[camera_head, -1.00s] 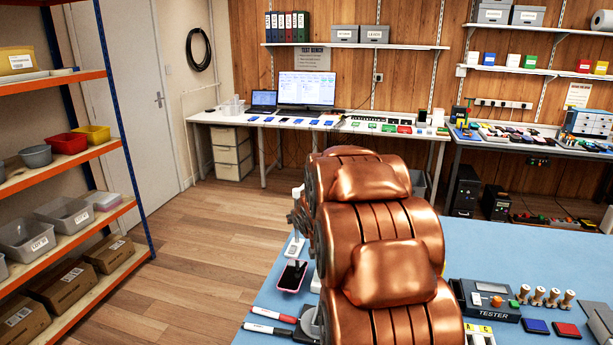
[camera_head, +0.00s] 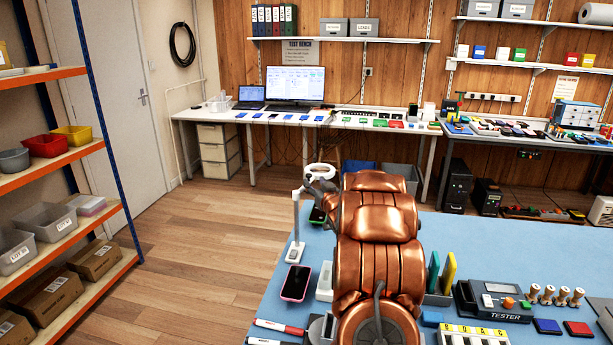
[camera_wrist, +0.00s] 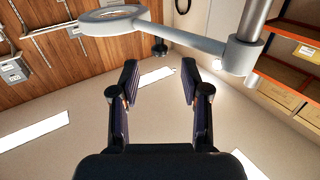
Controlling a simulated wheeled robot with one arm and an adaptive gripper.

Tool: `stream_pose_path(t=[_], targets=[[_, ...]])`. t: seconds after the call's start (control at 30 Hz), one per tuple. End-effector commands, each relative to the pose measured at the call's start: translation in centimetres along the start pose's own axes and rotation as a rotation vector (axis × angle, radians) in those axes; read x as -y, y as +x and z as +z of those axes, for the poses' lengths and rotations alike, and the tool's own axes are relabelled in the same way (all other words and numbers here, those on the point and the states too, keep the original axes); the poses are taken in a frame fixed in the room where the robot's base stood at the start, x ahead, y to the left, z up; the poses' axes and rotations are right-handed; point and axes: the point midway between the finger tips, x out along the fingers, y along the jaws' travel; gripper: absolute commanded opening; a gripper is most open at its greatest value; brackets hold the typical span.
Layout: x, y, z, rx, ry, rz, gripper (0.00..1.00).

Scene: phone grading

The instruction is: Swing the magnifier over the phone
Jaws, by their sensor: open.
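The magnifier has a white ring (camera_head: 320,171) on a short arm atop a white post (camera_head: 296,215), with its base standing on the blue mat. A pink-edged phone (camera_head: 296,283) lies in front of the base; the ring is beyond it, not over it. In the wrist view, my gripper (camera_wrist: 160,85) is open and empty. The ring (camera_wrist: 113,20) and its arm (camera_wrist: 190,40) cross above the fingertips, apparently apart from them, with the post at right. In the head view my own arm mostly hides the gripper.
The blue mat (camera_head: 440,225) is bare behind my arm. A tester (camera_head: 497,300), wooden-handled stamps (camera_head: 548,293), upright coloured cards (camera_head: 447,273) and a red marker (camera_head: 280,327) are near my arm. A shelf rack (camera_head: 60,155) stands left, beyond open floor.

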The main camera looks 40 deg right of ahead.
Motion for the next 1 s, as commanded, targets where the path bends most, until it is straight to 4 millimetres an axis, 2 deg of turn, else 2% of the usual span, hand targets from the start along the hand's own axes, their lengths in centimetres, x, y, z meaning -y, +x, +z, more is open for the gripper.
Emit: stream_pose_path(t=[0.6, 0.97, 1.0], targets=[[0.4, 6.3, 0.0, 0.002, 0.000, -0.004, 0.46], [0.3, 6.8, 0.0, 0.001, 0.000, -0.003, 0.46], [0.3, 6.8, 0.0, 0.001, 0.000, -0.003, 0.43]])
